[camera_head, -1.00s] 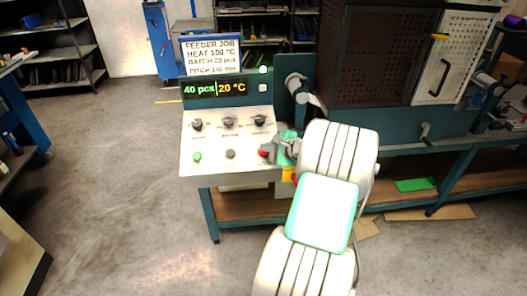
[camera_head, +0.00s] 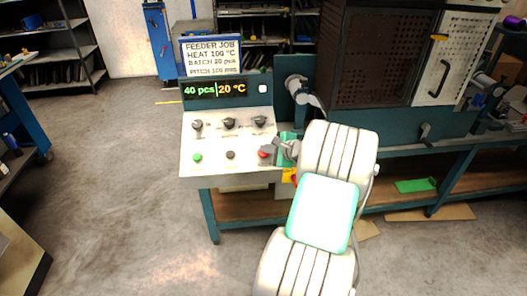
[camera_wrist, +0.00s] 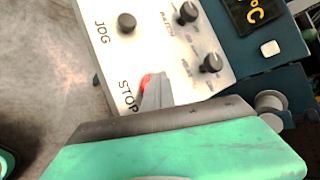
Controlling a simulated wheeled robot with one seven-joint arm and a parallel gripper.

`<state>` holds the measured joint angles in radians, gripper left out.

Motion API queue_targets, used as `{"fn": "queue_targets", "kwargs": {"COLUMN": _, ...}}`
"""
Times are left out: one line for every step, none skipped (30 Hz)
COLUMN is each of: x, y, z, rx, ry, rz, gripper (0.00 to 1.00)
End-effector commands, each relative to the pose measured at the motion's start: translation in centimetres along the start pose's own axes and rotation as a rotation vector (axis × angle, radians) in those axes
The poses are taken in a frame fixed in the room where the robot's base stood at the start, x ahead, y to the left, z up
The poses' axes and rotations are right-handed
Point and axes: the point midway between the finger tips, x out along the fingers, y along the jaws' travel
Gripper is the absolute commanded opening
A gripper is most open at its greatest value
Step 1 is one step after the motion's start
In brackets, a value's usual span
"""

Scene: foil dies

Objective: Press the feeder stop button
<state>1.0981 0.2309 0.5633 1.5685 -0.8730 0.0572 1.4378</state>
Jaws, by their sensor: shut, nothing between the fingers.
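The feeder's white control panel (camera_head: 212,171) carries a red stop button (camera_head: 263,155) at its lower right. In the wrist view the red button (camera_wrist: 146,81) shows beside the word STOP, partly hidden by my fingers. My gripper (camera_head: 268,151) is shut and empty, with its fingertips at the red button. The wrist view also shows the shut grey fingertips (camera_wrist: 156,88) over the button's right side. I cannot tell whether they touch it or whether it is pushed in. The display (camera_head: 215,89) reads 40 pcs and 20 °C.
A green button (camera_head: 197,157) and a black button (camera_head: 230,155) sit left of the red one. Three dark knobs, one of them the middle knob (camera_head: 229,123), stand above. A sign (camera_head: 211,56) reads "FEEDER JOB, HEAT 100 °C, BATCH 20 pcs". A dark perforated cabinet (camera_head: 372,60) stands right.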

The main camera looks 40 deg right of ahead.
Motion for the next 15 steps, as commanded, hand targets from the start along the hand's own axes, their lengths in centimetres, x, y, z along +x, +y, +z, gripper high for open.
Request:
{"fn": "queue_targets", "kwargs": {"x": -0.37, "y": -0.34, "z": 0.25, "rx": 0.001, "ry": 0.001, "rz": 0.001, "gripper": 0.0}}
{"fn": "queue_targets", "kwargs": {"x": -0.52, "y": -0.45, "z": 0.35, "rx": 0.001, "ry": 0.001, "rz": 0.001, "gripper": 0.0}}
{"fn": "queue_targets", "kwargs": {"x": -0.69, "y": -0.59, "z": 0.47, "rx": 0.001, "ry": 0.001, "rz": 0.001, "gripper": 0.0}}
{"fn": "queue_targets", "kwargs": {"x": -0.82, "y": -0.68, "z": 0.57, "rx": 0.001, "ry": 0.001, "rz": 0.001, "gripper": 0.0}}
{"fn": "queue_targets", "kwargs": {"x": -0.94, "y": -0.76, "z": 0.66, "rx": 0.001, "ry": 0.001, "rz": 0.001, "gripper": 0.0}}
{"fn": "queue_targets", "kwargs": {"x": -1.06, "y": -0.82, "z": 0.74, "rx": 0.001, "ry": 0.001, "rz": 0.001, "gripper": 0.0}}
{"fn": "queue_targets", "kwargs": {"x": -1.11, "y": -0.83, "z": 0.78, "rx": 0.001, "ry": 0.0, "rz": 0.001, "gripper": 0.0}}
{"fn": "queue_targets", "kwargs": {"x": -1.13, "y": -0.82, "z": 0.8, "rx": 0.002, "ry": 0.0, "rz": 0.001, "gripper": 0.0}}
{"fn": "queue_targets", "kwargs": {"x": -1.13, "y": -0.78, "z": 0.79, "rx": 0.001, "ry": 0.0, "rz": 0.001, "gripper": 0.0}}
{"fn": "queue_targets", "kwargs": {"x": -1.1, "y": -0.75, "z": 0.77, "rx": 0.001, "ry": 0.0, "rz": 0.001, "gripper": 0.0}}
{"fn": "queue_targets", "kwargs": {"x": -1.09, "y": -0.73, "z": 0.75, "rx": 0.001, "ry": 0.0, "rz": 0.001, "gripper": 0.0}}
{"fn": "queue_targets", "kwargs": {"x": -1.08, "y": -0.72, "z": 0.75, "rx": 0.001, "ry": 0.0, "rz": 0.001, "gripper": 0.0}}
{"fn": "queue_targets", "kwargs": {"x": -1.07, "y": -0.73, "z": 0.75, "rx": 0.001, "ry": 0.0, "rz": 0.001, "gripper": 0.0}}
{"fn": "queue_targets", "kwargs": {"x": -1.08, "y": -0.74, "z": 0.75, "rx": 0.001, "ry": 0.0, "rz": 0.001, "gripper": 0.0}}
{"fn": "queue_targets", "kwargs": {"x": -1.08, "y": -0.74, "z": 0.75, "rx": 0.001, "ry": 0.0, "rz": 0.0, "gripper": 0.0}}
